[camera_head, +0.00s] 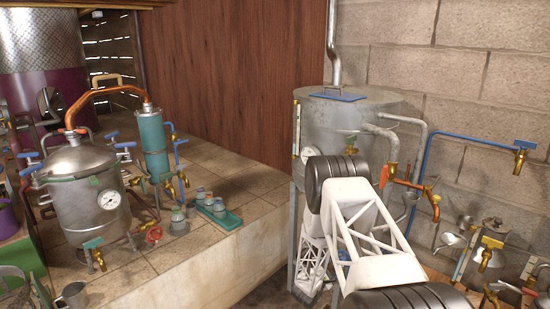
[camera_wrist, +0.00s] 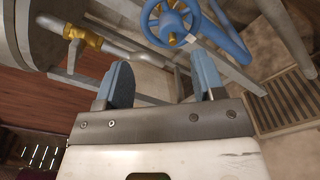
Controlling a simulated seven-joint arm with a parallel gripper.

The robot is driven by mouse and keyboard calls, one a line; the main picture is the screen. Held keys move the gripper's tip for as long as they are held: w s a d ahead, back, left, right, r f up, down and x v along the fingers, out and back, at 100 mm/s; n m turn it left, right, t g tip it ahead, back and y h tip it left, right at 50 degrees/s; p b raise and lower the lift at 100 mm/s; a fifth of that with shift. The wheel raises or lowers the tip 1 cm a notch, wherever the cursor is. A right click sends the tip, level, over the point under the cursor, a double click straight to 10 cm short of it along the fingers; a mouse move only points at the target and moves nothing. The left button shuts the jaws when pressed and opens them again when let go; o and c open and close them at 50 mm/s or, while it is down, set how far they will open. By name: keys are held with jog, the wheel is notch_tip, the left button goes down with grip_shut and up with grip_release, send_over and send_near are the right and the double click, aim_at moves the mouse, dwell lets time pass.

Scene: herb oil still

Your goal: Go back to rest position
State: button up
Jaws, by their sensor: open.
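My gripper (camera_wrist: 163,77) shows in the wrist view with its two blue-grey fingers spread apart and nothing between them. Just beyond the fingers is a blue valve handwheel (camera_wrist: 170,22) with a brass hub; I see a gap between it and the fingertips, though the depth is hard to judge. In the head view my white arm reaches up in front of the large grey metal tank (camera_head: 345,110), and the gripper itself cannot be made out there.
In the wrist view, a brass valve (camera_wrist: 82,37) on a grey pipe and blue pipework crowd the gripper. In the head view, a steel still pot (camera_head: 85,195), a teal condenser (camera_head: 152,145) and small jars on a green tray (camera_head: 222,217) stand on a tiled ledge (camera_head: 225,165).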

jog(key=a+r+m+y, duration=0.2)
jog(key=r+y, duration=0.1)
jog(key=r, duration=0.7)
jog(key=a+r+m+y, duration=0.2)
jog(key=r+y, duration=0.1)
jog(key=r, duration=0.7)
jog(key=s+a+r+m+g+y, duration=0.1)
jog(key=s+a+r+m+y, duration=0.15)
jog(key=s+r, duration=0.5)
jog(key=s+a+r+m+g+y, duration=0.1)
jog(key=s+a+r+m+y, duration=0.2)
jog(key=r, duration=0.7)
jog(key=s+r+m+g+y, duration=0.15)
jog(key=s+r, duration=0.35)
jog(key=s, duration=0.5)
jog(key=s+r+m+g, duration=0.15)
jog(key=s+r, duration=0.25)
jog(key=s, duration=0.6)
jog(key=s+d+r+m+g, duration=0.1)
jog(key=s+m+g, duration=0.1)
jog(key=s, duration=1.1)
jog(key=s+r+m+g+h, duration=0.1)
jog(key=s+r+m+g, duration=0.1)
jog(key=s, duration=1.2)
jog(key=shift+s+d+r+m+g, duration=0.15)
jog(key=shift+d+r+m+g, duration=0.25)
jog(key=shift+m, duration=0.45)
jog(key=shift+f, duration=0.15)
